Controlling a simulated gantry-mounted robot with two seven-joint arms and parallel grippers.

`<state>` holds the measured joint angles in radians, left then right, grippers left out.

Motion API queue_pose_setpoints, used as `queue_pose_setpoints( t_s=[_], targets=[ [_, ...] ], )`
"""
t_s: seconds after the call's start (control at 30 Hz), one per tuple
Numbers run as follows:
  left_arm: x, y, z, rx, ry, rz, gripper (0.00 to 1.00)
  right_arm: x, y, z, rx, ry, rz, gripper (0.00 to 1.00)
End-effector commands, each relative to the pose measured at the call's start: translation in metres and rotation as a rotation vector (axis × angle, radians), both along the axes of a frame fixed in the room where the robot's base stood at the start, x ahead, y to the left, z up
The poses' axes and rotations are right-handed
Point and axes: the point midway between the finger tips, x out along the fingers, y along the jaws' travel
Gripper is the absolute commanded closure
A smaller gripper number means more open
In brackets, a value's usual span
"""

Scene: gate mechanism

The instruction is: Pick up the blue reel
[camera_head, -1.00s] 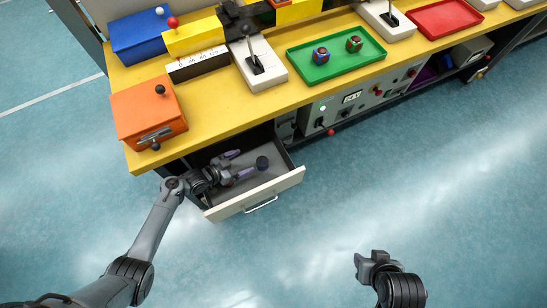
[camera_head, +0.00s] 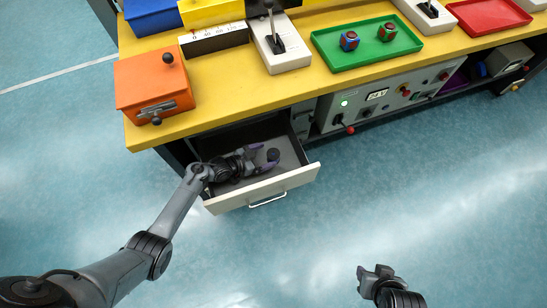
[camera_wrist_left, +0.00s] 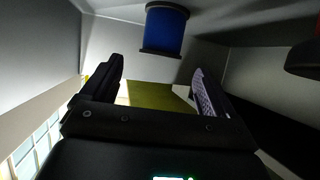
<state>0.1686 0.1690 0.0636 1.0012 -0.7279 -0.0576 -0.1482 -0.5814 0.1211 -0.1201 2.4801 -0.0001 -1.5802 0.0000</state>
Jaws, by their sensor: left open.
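The blue reel (camera_wrist_left: 165,30) shows in the left wrist view, just beyond my left fingertips and apart from them.
The drawer walls enclose my left gripper closely. Above is the yellow bench (camera_head: 215,108) with an orange box (camera_head: 153,85), a lever unit (camera_head: 280,48) and a green tray (camera_head: 366,52). A control panel (camera_head: 375,100) lies right of the drawer. Open floor lies in front.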

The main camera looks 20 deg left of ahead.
Motion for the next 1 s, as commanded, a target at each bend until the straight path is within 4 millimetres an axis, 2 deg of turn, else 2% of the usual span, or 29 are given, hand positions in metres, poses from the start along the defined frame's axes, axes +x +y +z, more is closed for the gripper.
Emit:
queue_pose_setpoints(
  t_s=[0.17, 0.43, 0.8, 0.83, 1.0],
  targets=[
    [0.007, -0.005, -0.009, 0.000, 0.001, -0.001, 0.12, 0.001, -0.002, -0.009, -0.006, -0.003, 0.004, 0.57],
    [0.029, -0.023, -0.027, -0.001, -0.001, -0.001, 0.12, 0.001, -0.001, -0.033, -0.004, -0.001, 0.003, 0.57],
    [0.036, -0.028, -0.029, 0.001, 0.001, 0.000, 0.12, 0.001, 0.001, -0.035, 0.003, -0.002, -0.003, 0.57],
    [0.036, -0.028, -0.029, 0.001, 0.001, 0.000, 0.13, 0.001, 0.001, -0.035, 0.004, -0.001, -0.003, 0.57],
    [0.036, -0.028, -0.029, 0.001, 0.001, 0.000, 0.39, 0.001, 0.001, -0.035, 0.006, -0.001, -0.004, 0.57]
  ],
)
